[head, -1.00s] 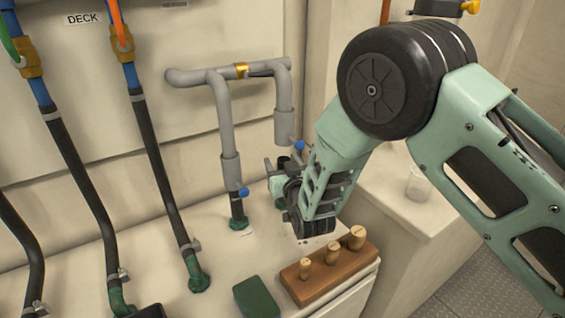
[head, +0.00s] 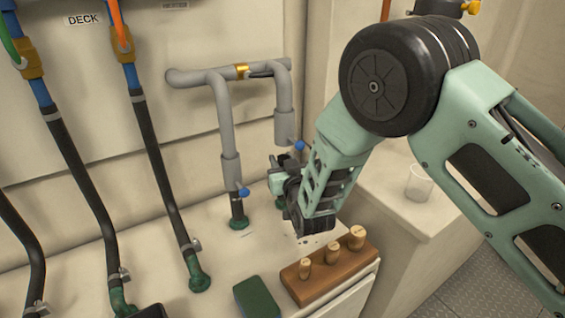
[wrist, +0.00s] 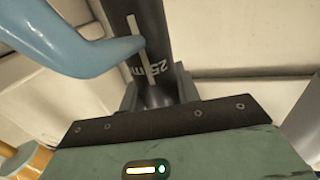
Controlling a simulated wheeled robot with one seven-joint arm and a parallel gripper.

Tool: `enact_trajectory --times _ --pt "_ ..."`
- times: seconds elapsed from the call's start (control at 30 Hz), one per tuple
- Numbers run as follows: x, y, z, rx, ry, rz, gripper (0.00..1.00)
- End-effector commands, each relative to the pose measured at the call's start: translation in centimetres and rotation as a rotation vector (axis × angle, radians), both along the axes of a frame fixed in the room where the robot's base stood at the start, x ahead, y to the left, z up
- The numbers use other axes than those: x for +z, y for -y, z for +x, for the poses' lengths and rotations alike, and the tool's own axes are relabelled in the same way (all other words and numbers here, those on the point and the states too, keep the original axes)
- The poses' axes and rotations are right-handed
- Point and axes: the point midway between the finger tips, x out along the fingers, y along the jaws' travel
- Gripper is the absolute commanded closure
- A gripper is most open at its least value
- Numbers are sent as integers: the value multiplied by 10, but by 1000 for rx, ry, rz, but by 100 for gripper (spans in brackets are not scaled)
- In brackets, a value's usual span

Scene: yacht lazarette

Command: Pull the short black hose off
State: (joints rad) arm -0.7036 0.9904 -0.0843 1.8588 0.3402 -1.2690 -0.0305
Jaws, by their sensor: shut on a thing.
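My gripper (head: 279,176) is at the right-hand grey pipe (head: 284,122), just below its end, and the arm partly covers it. In the wrist view my gripper (wrist: 160,95) is shut on a black hose (wrist: 162,35) with a white stripe and white lettering, one finger on each side. A blue lever-like part (wrist: 65,45) sticks out at the left there. In the head view the held hose is mostly hidden behind the gripper.
A left grey pipe (head: 224,120) with a blue knob (head: 244,191) stands close beside the gripper. Long black hoses (head: 160,175) run down at the left. A wooden block with pegs (head: 322,275) and a green pad (head: 257,296) lie in front. A clear cup (head: 418,184) stands right.

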Motion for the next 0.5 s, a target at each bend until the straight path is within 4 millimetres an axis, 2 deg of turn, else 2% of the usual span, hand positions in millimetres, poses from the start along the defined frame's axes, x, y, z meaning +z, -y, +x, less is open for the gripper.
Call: enact_trajectory --times 0.5 --pt "15 0 1 0 4 3 92"
